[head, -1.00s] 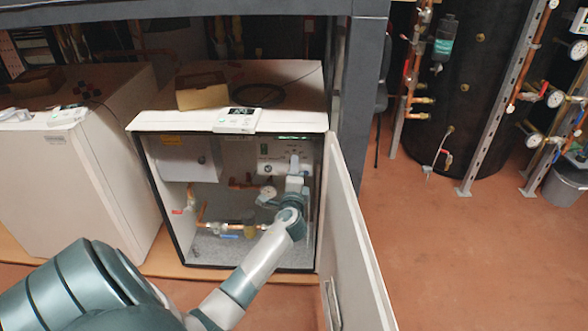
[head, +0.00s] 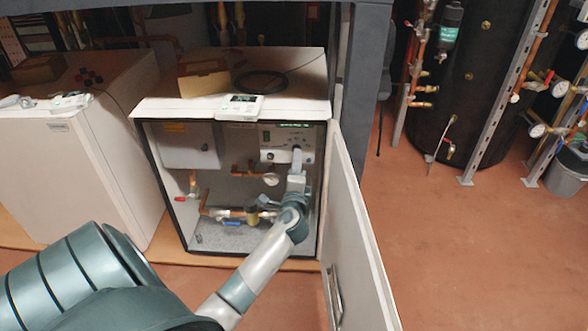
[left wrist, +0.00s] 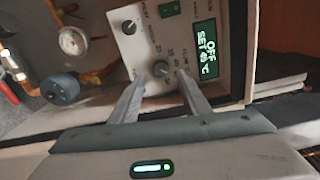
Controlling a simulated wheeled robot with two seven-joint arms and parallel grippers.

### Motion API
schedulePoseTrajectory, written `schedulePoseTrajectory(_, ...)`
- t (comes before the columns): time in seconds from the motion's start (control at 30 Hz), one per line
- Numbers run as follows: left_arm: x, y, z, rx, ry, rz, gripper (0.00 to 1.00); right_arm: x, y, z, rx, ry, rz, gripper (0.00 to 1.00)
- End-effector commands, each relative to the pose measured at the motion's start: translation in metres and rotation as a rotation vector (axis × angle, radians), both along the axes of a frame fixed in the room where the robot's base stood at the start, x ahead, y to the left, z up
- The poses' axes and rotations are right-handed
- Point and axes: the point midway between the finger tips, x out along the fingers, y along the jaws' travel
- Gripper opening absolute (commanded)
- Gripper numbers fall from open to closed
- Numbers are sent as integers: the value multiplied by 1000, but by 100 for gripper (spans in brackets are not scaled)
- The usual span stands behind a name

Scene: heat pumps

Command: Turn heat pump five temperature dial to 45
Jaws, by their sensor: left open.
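The open heat pump cabinet (head: 229,112) shows a white control panel (head: 270,153) at its upper right inside. The left wrist view shows this panel close up, with a small round temperature dial (left wrist: 162,68) and a green-lit display (left wrist: 207,50) reading OFF, SET and a °C value I cannot read surely. My left gripper (head: 298,154) is at the panel. In the left wrist view, its open fingers (left wrist: 160,76) are either side of the dial, with a gap visible; contact is unclear. My right gripper is out of view.
The cabinet door (head: 355,230) stands open to the right of my left arm. Another white unit (head: 70,180) stands at left.

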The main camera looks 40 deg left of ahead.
Motion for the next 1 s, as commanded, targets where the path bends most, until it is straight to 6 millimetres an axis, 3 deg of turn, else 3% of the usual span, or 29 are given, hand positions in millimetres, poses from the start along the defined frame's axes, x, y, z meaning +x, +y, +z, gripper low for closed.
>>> schedulePoseTrajectory(0.5, -79, -66, -1, -2, 2, 1, 42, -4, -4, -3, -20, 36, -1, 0)
schedulePoseTrajectory(0.7, -94, -79, -1, -1, 2, 0, 42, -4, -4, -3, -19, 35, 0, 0)
schedulePoseTrajectory(1.0, -98, -82, 0, 1, 1, 1, 42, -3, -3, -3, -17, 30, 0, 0)
